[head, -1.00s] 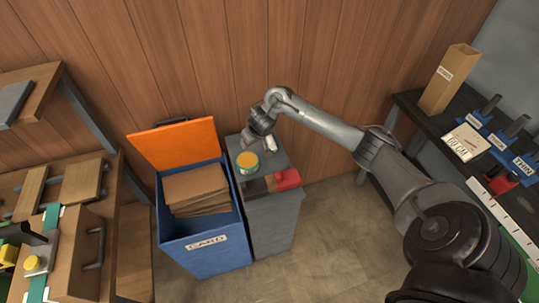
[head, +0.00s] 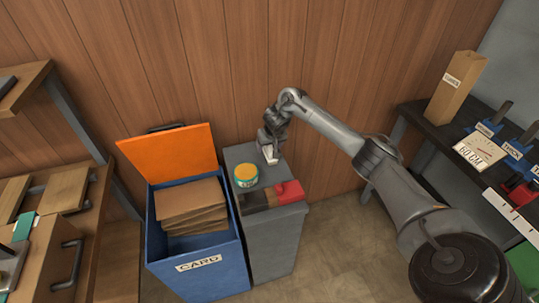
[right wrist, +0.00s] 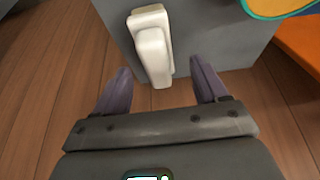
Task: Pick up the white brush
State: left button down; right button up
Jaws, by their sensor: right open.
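The white brush (right wrist: 153,45) lies on the grey cabinet top in the right wrist view; its narrow end points toward my gripper. It shows as a small white piece (head: 268,152) near the cabinet's back edge in the head view. My right gripper (right wrist: 160,78) is open, with one dark finger on each side of the brush's near end. Whether the fingers touch it cannot be told. In the head view my right gripper (head: 270,143) is low over the back of the cabinet and partly hides the brush. My left gripper is not in view.
A blue card bin (head: 195,265) with a raised orange lid (head: 168,152) stands left. A wooden wall is close behind. A dark bench (head: 410,110) is at right.

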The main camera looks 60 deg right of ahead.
aim_at(270, 147)
jog(key=b+x, duration=0.2)
jog(key=x, duration=0.1)
jog(key=shift+s+d+f, duration=0.1)
jog(key=shift+f, duration=0.25)
jog(key=shift+d+f+b, duration=0.15)
jog(key=shift+f+b, duration=0.2)
jog(key=shift+f, duration=0.05)
jog(key=shift+c, duration=1.2)
jog(key=c, duration=0.8)
jog(key=shift+c, duration=0.2)
jog(key=shift+r, duration=0.1)
